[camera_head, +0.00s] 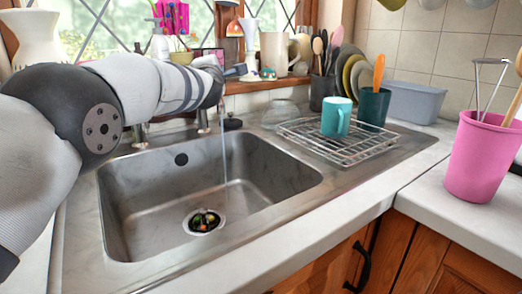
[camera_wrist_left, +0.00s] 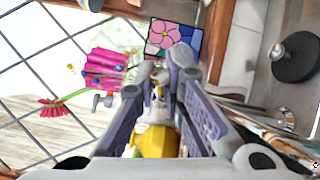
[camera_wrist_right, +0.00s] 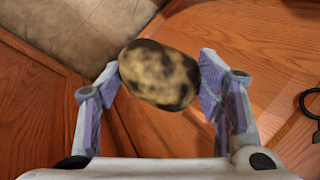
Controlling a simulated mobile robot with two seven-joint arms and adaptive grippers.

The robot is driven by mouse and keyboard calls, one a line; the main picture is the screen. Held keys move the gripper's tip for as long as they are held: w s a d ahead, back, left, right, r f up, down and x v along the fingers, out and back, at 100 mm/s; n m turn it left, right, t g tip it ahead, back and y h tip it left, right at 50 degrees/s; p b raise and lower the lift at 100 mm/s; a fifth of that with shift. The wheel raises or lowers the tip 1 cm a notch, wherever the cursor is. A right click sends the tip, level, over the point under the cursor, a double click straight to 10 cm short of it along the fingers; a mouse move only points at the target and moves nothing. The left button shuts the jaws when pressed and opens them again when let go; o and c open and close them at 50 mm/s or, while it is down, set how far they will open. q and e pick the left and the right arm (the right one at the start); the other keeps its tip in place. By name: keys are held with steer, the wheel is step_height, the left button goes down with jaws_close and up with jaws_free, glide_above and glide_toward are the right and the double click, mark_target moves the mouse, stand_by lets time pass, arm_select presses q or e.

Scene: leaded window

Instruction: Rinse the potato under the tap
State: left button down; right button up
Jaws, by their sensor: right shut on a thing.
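The potato (camera_wrist_right: 160,75), mottled brown and dark, is held between the fingers of my right gripper (camera_wrist_right: 160,72), in front of the wooden cabinet fronts. Neither shows in the head view. A thin stream of water (camera_head: 225,150) falls into the steel sink (camera_head: 130,200). The metal tap fittings (camera_head: 140,133) stand at the sink's back edge, and the spout is largely hidden by my left arm. My left gripper (camera_head: 238,71) is near the window sill, above the tap. In the left wrist view its fingers (camera_wrist_left: 166,65) are close together, and their exact gap is unclear.
A wire rack (camera_head: 315,150) with a teal mug (camera_head: 336,117) and a dark green cup (camera_head: 374,106) stands right of the sink. A pink utensil pot (camera_head: 480,155) stands on the right counter. Several items crowd the sill. Dark and coloured scraps lie at the drain (camera_head: 204,221).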

arm_select(q)
steer(key=c, duration=1.7)
jaws_free()
steer(key=shift+a+r, duration=0.1)
steer(key=shift+o, duration=0.2)
steer(key=v, duration=1.2)
